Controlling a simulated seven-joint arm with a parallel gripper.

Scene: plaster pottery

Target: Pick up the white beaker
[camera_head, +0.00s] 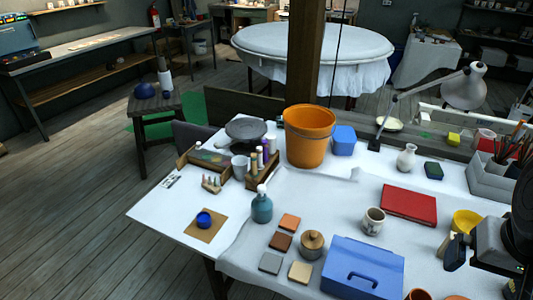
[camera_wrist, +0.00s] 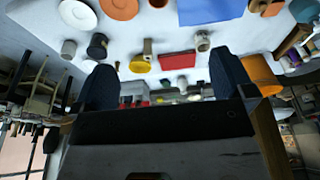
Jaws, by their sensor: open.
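My gripper (camera_wrist: 164,76) shows in the wrist view as two dark fingers set wide apart, with nothing between them. In the wrist view a plain whitish cylindrical beaker (camera_wrist: 68,49) stands on the table at the left, beyond the left finger and apart from it, beside a dark cup (camera_wrist: 97,46). In the head view part of my dark arm covers the right edge, and I cannot make out that beaker there. A different pale cup (camera_head: 239,167) stands by the wooden tray in the head view.
An orange bucket (camera_head: 308,136) and a lamp (camera_head: 464,88) stand behind. The table's front left (camera_head: 155,212) has bare room.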

